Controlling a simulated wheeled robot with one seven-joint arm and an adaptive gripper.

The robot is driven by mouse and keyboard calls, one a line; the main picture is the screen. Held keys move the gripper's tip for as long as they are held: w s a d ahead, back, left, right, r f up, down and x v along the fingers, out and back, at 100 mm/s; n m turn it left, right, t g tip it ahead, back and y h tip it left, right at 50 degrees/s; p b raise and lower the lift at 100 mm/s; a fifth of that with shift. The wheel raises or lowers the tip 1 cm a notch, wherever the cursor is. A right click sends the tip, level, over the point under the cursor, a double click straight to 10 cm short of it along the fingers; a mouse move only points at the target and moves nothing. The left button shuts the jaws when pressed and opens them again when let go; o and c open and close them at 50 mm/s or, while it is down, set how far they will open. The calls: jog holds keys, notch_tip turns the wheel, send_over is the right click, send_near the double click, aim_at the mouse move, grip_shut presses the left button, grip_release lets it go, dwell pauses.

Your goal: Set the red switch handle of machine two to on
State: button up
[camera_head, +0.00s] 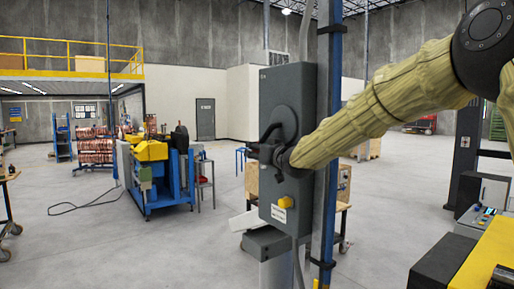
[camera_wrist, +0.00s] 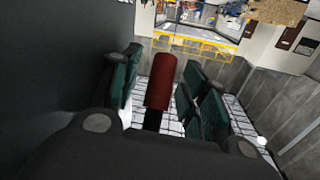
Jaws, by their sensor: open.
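The tall grey switch box (camera_head: 290,90) of the machine stands upright in the middle of the head view, with a round dark hub on its front. My gripper (camera_head: 258,151) is close to the box's front at the hub. In the wrist view the red switch handle (camera_wrist: 165,82) stands between the two green-padded fingers of my gripper (camera_wrist: 163,72). The fingers are open, with a visible gap on each side of the handle. In the head view I cannot make out the red handle; the gripper is in front of that area.
A yellow knob (camera_head: 285,202) sits low on the box. A blue post (camera_head: 329,130) runs up right beside it. A blue and yellow machine (camera_head: 155,165) stands at left. A yellow-topped console (camera_head: 485,260) is at lower right. The floor between is clear.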

jog(key=shift+w+a, duration=0.15)
jog(key=shift+w, duration=0.1)
jog(key=shift+s, duration=0.1)
grip_shut()
jog(key=shift+a+b, duration=0.15)
jog(key=shift+b, duration=0.15)
